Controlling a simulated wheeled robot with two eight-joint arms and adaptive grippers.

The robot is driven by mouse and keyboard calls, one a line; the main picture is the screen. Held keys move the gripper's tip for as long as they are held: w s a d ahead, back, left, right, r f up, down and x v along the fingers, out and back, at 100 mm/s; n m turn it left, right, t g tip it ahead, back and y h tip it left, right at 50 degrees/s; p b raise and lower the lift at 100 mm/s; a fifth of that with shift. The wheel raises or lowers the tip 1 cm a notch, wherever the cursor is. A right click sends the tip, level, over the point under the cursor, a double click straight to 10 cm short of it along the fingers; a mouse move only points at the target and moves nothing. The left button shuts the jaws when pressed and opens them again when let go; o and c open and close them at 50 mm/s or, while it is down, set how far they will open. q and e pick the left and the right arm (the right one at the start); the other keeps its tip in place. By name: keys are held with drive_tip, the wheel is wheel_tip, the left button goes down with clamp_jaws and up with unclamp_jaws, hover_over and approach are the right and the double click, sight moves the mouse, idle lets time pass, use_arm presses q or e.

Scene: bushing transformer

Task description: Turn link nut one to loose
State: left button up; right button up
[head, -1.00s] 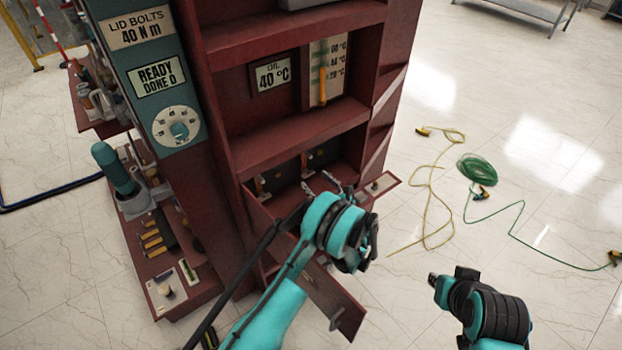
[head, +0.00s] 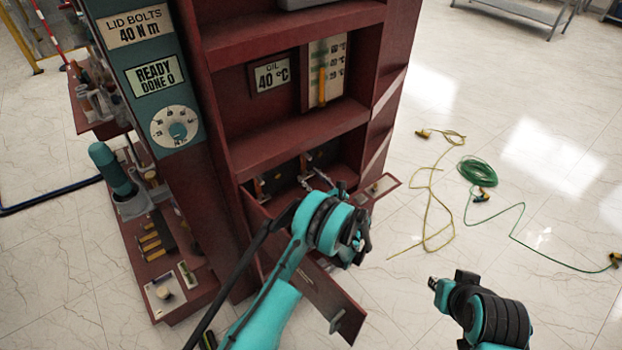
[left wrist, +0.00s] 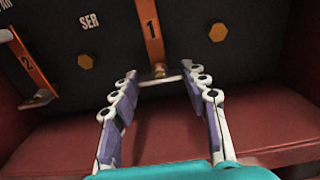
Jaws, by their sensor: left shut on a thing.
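In the left wrist view, link one is an orange strip (left wrist: 151,30) marked "1" on a black panel. Link nut one (left wrist: 159,70) is brass, at the strip's lower end, with a pale crossbar below it. My left gripper (left wrist: 160,79) has its two fingertips at the ends of this crossbar and is shut on it. In the head view my left wrist (head: 332,225) is in front of the low compartment and partly hides the links. My right gripper (head: 434,284) hangs over the floor at the lower right, away from the cabinet; its jaw state is unclear.
Link two (left wrist: 32,68) is left of link one, with yellow hex bolts (left wrist: 85,61) on the panel. An open dark red flap (head: 325,296) hangs below the compartment. Yellow (head: 428,195) and green (head: 478,170) cables lie on the clear floor at right.

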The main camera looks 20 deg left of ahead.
use_arm(q)
drive_tip(key=shift+n, duration=0.3)
drive_tip(key=n, duration=0.3)
drive_tip(key=shift+n, duration=0.3)
drive_tip(key=n, duration=0.4)
drive_tip(key=shift+n, duration=0.3)
drive_tip(key=n, duration=0.4)
drive_tip(key=shift+n, duration=2.5)
drive_tip(key=o, duration=1.2)
drive_tip(key=shift+c, duration=0.2)
